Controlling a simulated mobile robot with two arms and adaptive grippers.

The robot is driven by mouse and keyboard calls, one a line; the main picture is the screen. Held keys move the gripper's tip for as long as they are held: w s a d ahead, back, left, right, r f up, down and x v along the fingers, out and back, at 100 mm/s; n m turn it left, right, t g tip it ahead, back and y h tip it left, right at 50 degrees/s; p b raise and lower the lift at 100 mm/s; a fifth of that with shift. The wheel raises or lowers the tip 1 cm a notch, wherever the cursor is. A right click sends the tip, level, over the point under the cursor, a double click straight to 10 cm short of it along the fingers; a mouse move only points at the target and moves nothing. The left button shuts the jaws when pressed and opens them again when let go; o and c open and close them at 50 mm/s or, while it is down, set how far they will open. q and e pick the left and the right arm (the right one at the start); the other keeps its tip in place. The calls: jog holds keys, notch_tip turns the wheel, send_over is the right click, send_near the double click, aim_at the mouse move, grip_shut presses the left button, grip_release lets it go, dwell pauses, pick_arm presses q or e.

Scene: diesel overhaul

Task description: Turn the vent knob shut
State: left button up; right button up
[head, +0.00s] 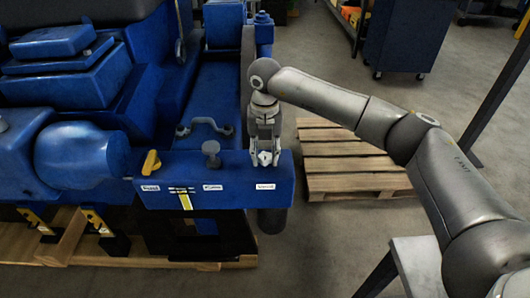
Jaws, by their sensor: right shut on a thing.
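My right gripper (264,157) points down over the right end of a blue block (232,197) on the engine. It is shut on a small knob there, which I take to be the vent knob. The fingers hide most of this knob, so how far it is turned cannot be seen. A white label (265,187) is on the block's front face below it, too small to read. My left gripper is not in view.
A grey knob (211,148) and a yellow lever (151,162) stand on the same block to the left. A grey handle (204,125) lies behind. A wooden pallet (350,172) is on the floor at right, and a blue cabinet (405,35) stands further back.

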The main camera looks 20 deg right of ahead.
aim_at(265, 156)
jog(key=o, duration=1)
jog(key=shift+r, duration=0.1)
notch_tip(265, 156, up, 12)
jog(key=shift+f, duration=0.1)
dwell(0.4)
